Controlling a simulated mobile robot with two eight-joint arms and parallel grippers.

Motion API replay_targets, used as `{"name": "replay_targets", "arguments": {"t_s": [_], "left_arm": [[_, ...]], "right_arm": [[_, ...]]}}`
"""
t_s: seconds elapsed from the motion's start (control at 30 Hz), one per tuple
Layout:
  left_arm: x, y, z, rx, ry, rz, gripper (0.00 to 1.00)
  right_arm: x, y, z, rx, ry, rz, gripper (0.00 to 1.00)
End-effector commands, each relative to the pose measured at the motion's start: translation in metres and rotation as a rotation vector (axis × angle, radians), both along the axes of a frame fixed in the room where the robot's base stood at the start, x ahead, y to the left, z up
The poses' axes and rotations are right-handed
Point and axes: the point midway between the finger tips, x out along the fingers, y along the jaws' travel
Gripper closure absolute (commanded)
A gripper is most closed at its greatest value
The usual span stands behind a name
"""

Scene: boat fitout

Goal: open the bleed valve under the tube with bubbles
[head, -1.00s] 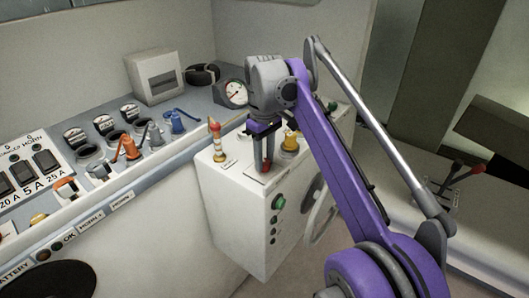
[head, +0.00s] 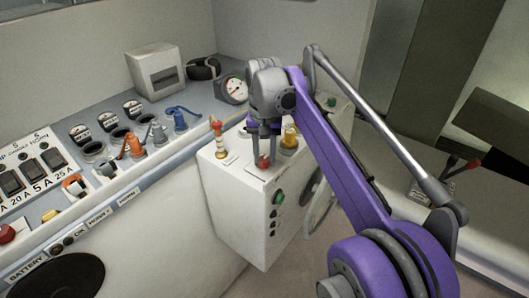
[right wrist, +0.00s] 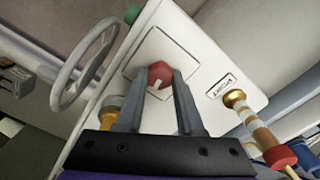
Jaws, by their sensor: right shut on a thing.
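My right gripper (head: 264,150) reaches down onto the top of a white box. It is shut on a small red knob (head: 263,161). In the right wrist view the red knob (right wrist: 159,72) with a pale mark sits between the fingertips (right wrist: 161,82), on a square plate. Orange (head: 132,147), grey (head: 158,132) and blue (head: 180,118) lever handles stand on the side counter, away from the gripper. I cannot make out a tube with bubbles, or tell which handle is a bleed valve. My left gripper is out of view.
The white box (head: 232,205) also carries a striped post (head: 217,137) and a yellow fitting (head: 289,137) close beside the gripper. A handwheel (right wrist: 85,65) is on its side. Gauges, switches (head: 33,175) and a grey box (head: 156,72) line the counter.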

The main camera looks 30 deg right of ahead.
Motion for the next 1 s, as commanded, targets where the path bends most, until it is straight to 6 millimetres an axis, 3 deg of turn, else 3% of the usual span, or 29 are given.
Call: {"name": "replay_targets", "arguments": {"t_s": [0.4,0.93,0.97,1.0], "left_arm": [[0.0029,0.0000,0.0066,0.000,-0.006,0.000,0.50],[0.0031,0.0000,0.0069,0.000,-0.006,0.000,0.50],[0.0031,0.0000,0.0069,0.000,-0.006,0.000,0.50],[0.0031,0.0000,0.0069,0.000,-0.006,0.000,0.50]], "right_arm": [[0.0006,-0.0004,0.0014,0.000,-0.002,-0.172,1.00],[0.0006,-0.0005,0.0011,-0.001,-0.003,-0.192,1.00],[0.0006,-0.0005,0.0011,-0.001,-0.003,-0.192,0.58],[0.0005,-0.0005,0.0010,0.000,-0.002,-0.192,0.51]]}}
